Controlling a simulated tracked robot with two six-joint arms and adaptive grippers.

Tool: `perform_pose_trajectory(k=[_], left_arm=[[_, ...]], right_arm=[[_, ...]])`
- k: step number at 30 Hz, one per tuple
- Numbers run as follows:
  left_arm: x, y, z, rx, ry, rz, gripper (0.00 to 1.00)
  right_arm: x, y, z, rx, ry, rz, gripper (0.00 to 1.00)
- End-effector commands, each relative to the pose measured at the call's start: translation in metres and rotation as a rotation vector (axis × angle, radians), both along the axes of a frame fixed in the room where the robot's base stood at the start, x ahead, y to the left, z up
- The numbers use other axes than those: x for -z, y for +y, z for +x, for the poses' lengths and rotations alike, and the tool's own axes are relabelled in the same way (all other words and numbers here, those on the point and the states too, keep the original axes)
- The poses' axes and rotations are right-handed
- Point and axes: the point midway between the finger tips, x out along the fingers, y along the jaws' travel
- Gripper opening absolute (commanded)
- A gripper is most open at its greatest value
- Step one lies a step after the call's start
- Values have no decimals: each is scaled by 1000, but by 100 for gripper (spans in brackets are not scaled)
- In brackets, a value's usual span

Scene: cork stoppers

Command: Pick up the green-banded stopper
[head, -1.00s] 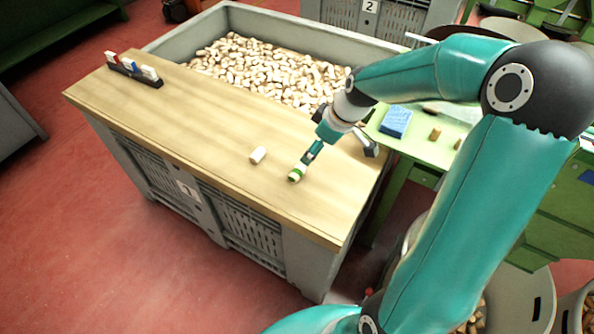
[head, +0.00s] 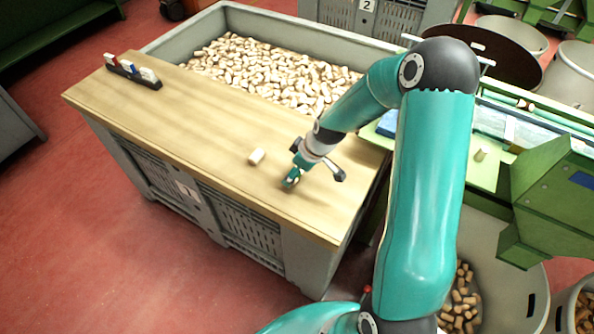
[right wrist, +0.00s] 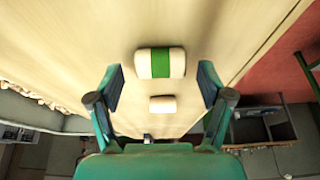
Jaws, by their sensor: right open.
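The green-banded stopper (right wrist: 161,62) is pale with a green band around its middle. In the right wrist view it lies on its side on the wooden top, around the fingertips' far end, with a gap to each finger. In the head view my gripper mostly hides it. My right gripper (right wrist: 161,84) is open and empty; in the head view it (head: 291,181) points down at the wooden top, close over the stopper. A plain pale stopper (head: 256,156) lies left of it; it also shows in the right wrist view (right wrist: 162,104). My left gripper is out of view.
The wooden top (head: 180,130) lies over part of a grey bin (head: 161,42) full of pale stoppers. A dark rack (head: 140,77) with coloured and white pieces stands at its far left. A green bench (head: 484,170) is on the right.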

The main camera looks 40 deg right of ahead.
Motion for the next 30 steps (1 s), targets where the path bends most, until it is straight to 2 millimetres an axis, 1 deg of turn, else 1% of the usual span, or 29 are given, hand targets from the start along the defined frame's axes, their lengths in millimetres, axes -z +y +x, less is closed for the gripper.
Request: perform_pose_trajectory(k=[5,13,24,30], left_arm=[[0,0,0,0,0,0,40],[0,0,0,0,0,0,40],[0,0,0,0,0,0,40],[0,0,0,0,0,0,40]], right_arm=[[0,0,0,0,-1,-1,79],[0,0,0,0,0,0,36],[-1,0,0,1,-1,0,36],[-11,-1,1,1,-3,-1,36]])
